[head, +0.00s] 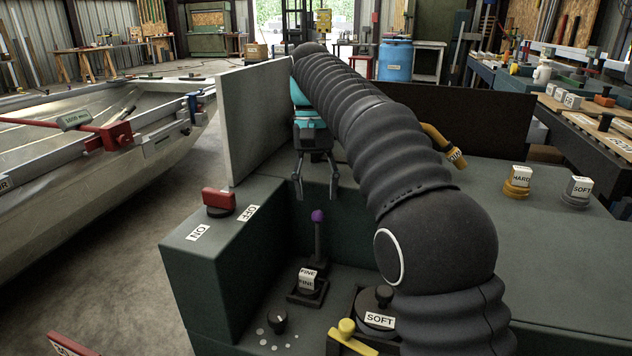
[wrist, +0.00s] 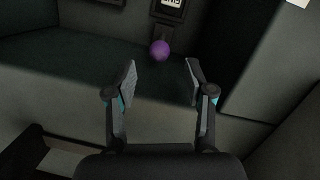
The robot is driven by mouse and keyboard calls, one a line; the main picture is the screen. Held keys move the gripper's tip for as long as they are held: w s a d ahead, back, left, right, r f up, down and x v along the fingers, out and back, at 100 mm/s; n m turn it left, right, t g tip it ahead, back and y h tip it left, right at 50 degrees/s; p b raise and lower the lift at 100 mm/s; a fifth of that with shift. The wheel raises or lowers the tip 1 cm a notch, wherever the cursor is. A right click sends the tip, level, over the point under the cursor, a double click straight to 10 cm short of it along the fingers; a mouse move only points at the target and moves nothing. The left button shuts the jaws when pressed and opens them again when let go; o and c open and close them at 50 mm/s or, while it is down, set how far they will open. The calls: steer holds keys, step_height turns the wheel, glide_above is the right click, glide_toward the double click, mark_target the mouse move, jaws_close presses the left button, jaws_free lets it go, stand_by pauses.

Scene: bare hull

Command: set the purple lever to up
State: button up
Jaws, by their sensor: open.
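The purple lever (head: 318,217) has a round purple knob on a dark stem. It stands in a slot plate on the lower panel, below the raised box. Its knob (wrist: 160,50) shows in the wrist view, beyond and between my fingertips. My gripper (head: 316,197) hangs pointing down just behind and above the knob in the head view. In the wrist view my gripper (wrist: 161,80) is open and empty, with its fingers apart. No contact with the lever is visible. A block marked FINE (head: 308,281) sits in front of the lever's stem.
A red switch (head: 218,200) with ON and OFF labels sits on the raised box at left. A grey upright panel (head: 255,115) stands behind it. A small dark knob (head: 278,321), a SOFT dial (head: 377,310) and a yellow handle (head: 348,332) are in front.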

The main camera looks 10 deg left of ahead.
steer(key=shift+w+r, duration=0.1)
steer(key=shift+r, duration=0.5)
